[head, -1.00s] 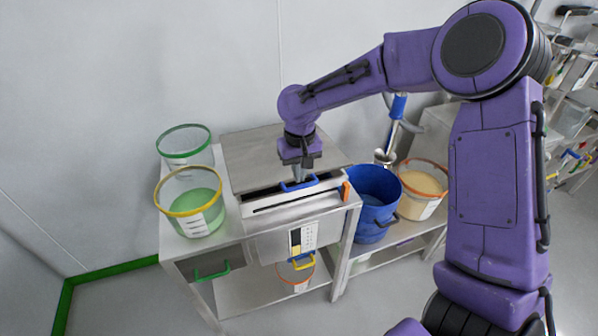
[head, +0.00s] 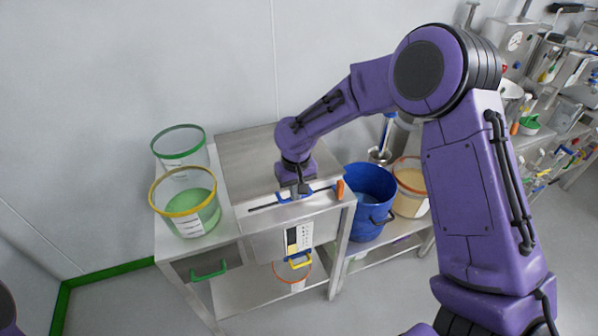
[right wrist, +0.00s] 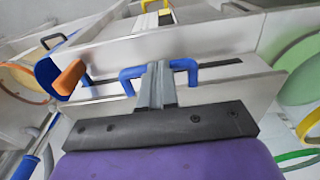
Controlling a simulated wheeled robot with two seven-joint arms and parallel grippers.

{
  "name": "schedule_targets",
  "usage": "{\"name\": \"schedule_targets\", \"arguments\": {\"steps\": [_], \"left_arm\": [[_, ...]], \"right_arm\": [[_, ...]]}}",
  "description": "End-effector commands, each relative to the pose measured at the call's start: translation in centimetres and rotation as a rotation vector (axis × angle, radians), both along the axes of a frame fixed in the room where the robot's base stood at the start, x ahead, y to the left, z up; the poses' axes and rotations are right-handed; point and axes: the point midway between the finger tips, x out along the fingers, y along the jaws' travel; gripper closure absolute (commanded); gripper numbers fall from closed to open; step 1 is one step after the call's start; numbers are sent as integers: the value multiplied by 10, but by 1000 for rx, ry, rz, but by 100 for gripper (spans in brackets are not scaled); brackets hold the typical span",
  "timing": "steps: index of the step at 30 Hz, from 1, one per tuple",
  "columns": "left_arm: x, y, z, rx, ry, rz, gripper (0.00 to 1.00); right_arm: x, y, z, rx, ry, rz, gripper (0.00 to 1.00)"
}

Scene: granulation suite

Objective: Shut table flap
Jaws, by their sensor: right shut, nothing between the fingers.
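The table flap (head: 262,213) is a pale metal panel with a blue handle (head: 322,189), at the front upper edge of the steel box on the table. It sits close against the box top, with no wide dark gap showing. In the right wrist view the blue handle (right wrist: 185,65) stands on the panel beside a dark slot. My right gripper (head: 297,191) points down at the handle, its shut, empty fingers (right wrist: 156,85) in front of the handle's middle. They hide that part, so I cannot tell whether they touch it. My left gripper is out of view.
An orange block (head: 340,190) is at the panel's right end. Two clear tubs, green-rimmed (head: 180,142) and yellow-rimmed (head: 185,205), stand left of the box. A blue bucket (head: 368,200) and an orange-rimmed tub (head: 411,187) stand right. Lower down are a yellow handle (head: 301,262) and green handle (head: 210,271).

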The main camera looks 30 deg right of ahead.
Motion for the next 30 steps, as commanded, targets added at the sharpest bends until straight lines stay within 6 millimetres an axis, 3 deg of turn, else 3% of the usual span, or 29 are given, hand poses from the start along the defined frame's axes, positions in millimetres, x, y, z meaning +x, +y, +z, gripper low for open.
{"name": "schedule_targets", "arguments": {"steps": [1, 4, 12, 20, 22, 30], "left_arm": [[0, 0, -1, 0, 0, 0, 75], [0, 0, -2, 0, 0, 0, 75], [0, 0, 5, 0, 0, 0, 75], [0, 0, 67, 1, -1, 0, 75], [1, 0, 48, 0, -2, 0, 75], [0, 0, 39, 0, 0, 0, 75]], "right_arm": [[-8, 4, -9, 6, 24, 4, 100], [-9, 4, -11, 6, 29, 4, 100], [-11, 4, -5, 7, 29, 3, 100], [-14, 4, 53, 3, 6, 4, 100], [-15, 4, 59, 3, -5, 3, 100], [-28, 6, 123, 2, -4, 3, 100]]}}
